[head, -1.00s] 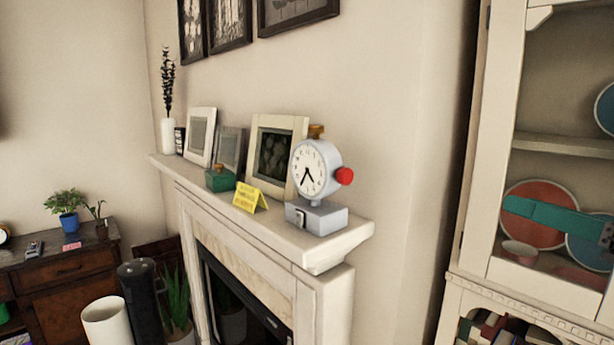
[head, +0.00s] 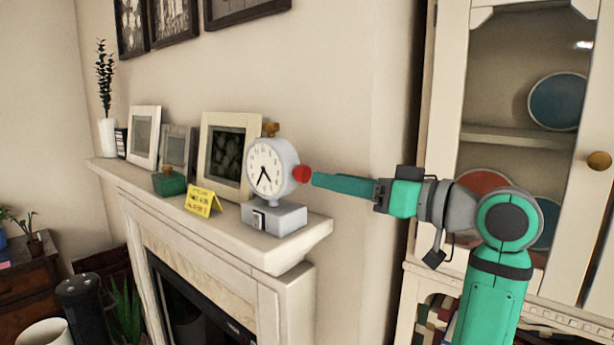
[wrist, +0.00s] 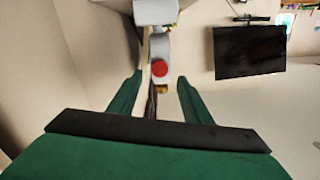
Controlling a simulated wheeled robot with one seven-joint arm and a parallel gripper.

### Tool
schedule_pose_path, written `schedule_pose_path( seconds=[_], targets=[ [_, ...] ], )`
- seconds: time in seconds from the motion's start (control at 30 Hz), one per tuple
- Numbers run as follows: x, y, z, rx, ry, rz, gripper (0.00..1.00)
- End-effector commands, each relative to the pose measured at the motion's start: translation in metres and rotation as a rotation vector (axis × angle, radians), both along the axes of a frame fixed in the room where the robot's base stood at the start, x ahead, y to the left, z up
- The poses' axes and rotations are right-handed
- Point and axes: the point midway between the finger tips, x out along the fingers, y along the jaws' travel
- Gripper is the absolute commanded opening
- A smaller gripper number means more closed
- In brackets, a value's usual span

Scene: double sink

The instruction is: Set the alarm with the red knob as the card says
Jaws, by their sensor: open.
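The alarm clock (head: 266,166) stands upright on its grey base at the right end of the mantel. Its red knob (head: 302,174) sticks out on the right side; in the wrist view the red knob (wrist: 159,68) lies between my two fingers, beyond their tips. My gripper (head: 316,179) is open and empty, level with the knob and just right of it. A brass knob (head: 271,129) tops the clock. The yellow card (head: 202,200) stands folded left of the base; its writing is too small to read.
The mantel (head: 230,232) also bears a green box (head: 169,182), picture frames (head: 226,150) and a white vase (head: 107,138). The wall is close behind the clock. A cabinet (head: 480,130) with plates stands at the right. The wrist view shows a dark screen (wrist: 250,52).

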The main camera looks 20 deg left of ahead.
Motion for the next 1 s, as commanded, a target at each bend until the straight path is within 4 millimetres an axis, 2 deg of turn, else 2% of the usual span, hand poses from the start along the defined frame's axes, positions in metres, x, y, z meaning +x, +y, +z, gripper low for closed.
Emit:
schedule_pose_path(
  seconds=[0.1,0.33,0.5,0.77,0.8,0.97,1.0],
  targets=[
    [0.007,0.021,0.000,0.000,0.000,0.002,0.45],
    [0.018,0.051,0.000,0.001,0.001,0.002,0.45],
    [0.021,0.060,0.000,0.000,0.000,0.002,0.45],
    [0.021,0.062,0.000,0.000,-0.001,0.002,0.45],
    [0.021,0.062,0.000,0.000,-0.001,0.002,0.42],
    [0.021,0.062,0.000,0.000,-0.001,0.002,0.04],
    [0.021,0.062,0.000,0.000,-0.001,0.002,0.03]
  ],
)
